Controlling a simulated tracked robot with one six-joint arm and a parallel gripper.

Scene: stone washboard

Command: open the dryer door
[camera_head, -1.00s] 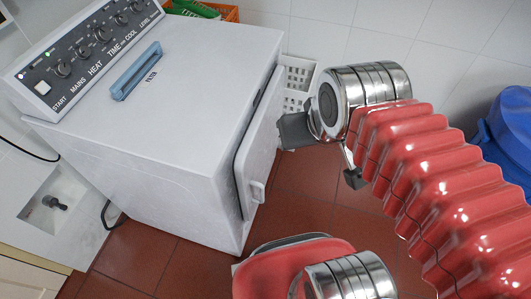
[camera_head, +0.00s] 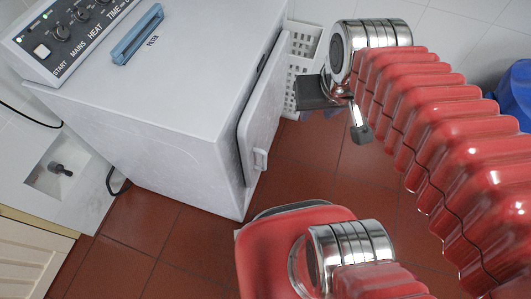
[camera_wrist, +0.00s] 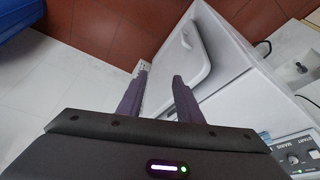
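The white dryer (camera_head: 170,110) fills the left of the head view, with its door (camera_head: 262,120) on its right side. A dark gap shows between the door's edge and the dryer body; how far it stands ajar is hard to tell. The pale door handle (camera_head: 260,160) is low on the door. In the head view my gripper (camera_head: 338,105) is right of the door, apart from the handle.
A white basket (camera_head: 300,65) stands against the wall behind the door. A blue container (camera_head: 513,95) is at the far right. Red tiled floor (camera_head: 200,235) is clear in front of the dryer. A wall recess with a tap (camera_head: 58,168) is at left.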

